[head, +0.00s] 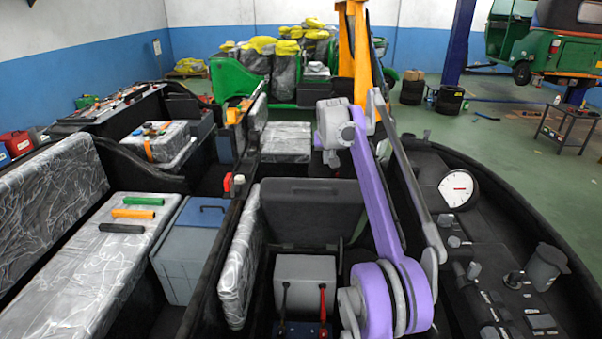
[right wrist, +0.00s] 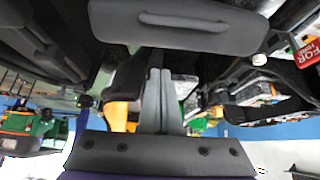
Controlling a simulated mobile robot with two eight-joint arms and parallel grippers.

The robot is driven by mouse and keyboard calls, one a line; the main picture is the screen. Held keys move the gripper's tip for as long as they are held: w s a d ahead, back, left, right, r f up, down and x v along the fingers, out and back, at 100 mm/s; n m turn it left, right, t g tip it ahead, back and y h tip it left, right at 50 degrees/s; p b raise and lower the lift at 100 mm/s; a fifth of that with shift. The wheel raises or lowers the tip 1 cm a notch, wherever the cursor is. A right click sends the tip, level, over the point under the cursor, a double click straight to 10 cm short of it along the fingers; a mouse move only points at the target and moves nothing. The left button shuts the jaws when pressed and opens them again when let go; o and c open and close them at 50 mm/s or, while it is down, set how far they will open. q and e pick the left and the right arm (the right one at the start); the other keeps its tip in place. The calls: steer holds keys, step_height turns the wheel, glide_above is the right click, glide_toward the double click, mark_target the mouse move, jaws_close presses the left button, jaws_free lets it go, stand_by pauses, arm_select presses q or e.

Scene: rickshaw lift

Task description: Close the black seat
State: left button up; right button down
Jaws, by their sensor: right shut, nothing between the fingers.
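The black seat (head: 310,220) stands raised behind an open compartment in the head view. Its dark panel with a slot near the edge also fills the top of the right wrist view (right wrist: 180,28). My right gripper (head: 333,160) is just beyond the seat's top edge, fingers pointing down. In the right wrist view its two grey fingers (right wrist: 157,75) are together and empty, their tips close to the seat panel; I cannot tell whether they touch. A grey box (head: 305,278) with black and red cables sits in the compartment before the seat. My left gripper is out of view.
A silver-wrapped cushion (head: 240,270) stands on edge left of the compartment. Further left are a grey bin (head: 187,260) and a silver bench (head: 95,270) with coloured rolls. A gauge (head: 458,188) and dark console lie at right.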

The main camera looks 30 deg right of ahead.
glide_toward(325, 180)
steer(key=w+d+f, duration=0.2)
steer(key=w+f, duration=0.1)
steer(key=shift+w+d+f, duration=0.15)
steer(key=shift+w+f, duration=0.05)
steer(key=shift+w, duration=0.05)
steer(key=shift+s+a+f+b, duration=0.3)
steer(key=shift+s+f+b, duration=0.1)
steer(key=shift+f+b, duration=0.25)
steer(key=shift+s+a+b, duration=0.15)
steer(key=shift+s+a, duration=0.05)
steer(key=shift+s, duration=0.25)
steer(key=shift+s+a+b, duration=0.15)
steer(key=shift+s+a, duration=0.1)
steer(key=shift+s, duration=0.2)
steer(key=shift+s+a, duration=0.1)
steer(key=shift+s, duration=0.2)
steer(key=shift+s+a, duration=0.1)
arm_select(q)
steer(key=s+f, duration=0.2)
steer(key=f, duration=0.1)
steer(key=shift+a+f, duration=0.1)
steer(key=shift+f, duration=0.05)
arm_select(e)
steer(key=shift+f, duration=0.1)
